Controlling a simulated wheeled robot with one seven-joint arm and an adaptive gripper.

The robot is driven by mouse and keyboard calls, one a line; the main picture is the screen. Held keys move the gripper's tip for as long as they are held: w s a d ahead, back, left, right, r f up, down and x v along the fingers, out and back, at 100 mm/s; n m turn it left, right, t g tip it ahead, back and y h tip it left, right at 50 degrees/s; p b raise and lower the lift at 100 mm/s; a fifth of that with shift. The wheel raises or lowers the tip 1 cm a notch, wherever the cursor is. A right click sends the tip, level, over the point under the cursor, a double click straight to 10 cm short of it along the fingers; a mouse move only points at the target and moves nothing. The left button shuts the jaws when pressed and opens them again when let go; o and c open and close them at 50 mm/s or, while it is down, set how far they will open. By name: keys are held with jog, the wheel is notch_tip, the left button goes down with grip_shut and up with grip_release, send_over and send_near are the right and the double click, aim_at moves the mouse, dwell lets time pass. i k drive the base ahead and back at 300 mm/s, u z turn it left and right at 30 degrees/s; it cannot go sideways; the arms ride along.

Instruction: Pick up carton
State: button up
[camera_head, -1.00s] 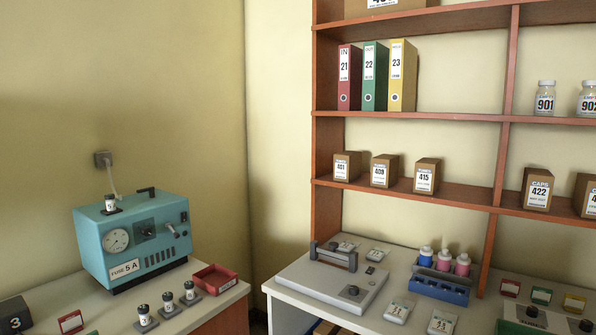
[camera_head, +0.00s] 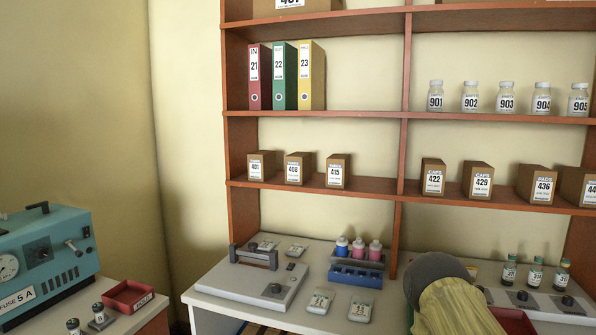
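Several brown cartons with white number labels stand upright in a row on the middle shelf. From the left they are carton 401 (camera_head: 262,165), one that reads like 408 (camera_head: 298,168), carton 415 (camera_head: 338,171), carton 422 (camera_head: 433,178), carton 429 (camera_head: 477,181) and carton 436 (camera_head: 535,184). Another carton (camera_head: 578,188) is cut off at the right edge. A larger carton (camera_head: 290,7) is partly seen on the top shelf. I cannot tell which carton the task means. My gripper is not visible.
A rounded grey and yellow part, probably of my arm, covers the counter's lower right. The counter holds a grey flat device (camera_head: 248,283), a blue bottle rack (camera_head: 356,273) and dark vials (camera_head: 509,271). Binders (camera_head: 284,76) and jars (camera_head: 505,97) stand above the cartons.

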aim_at(297, 164)
jog(key=u, duration=1.45)
jog(key=i, duration=1.4)
jog(key=z, duration=1.55)
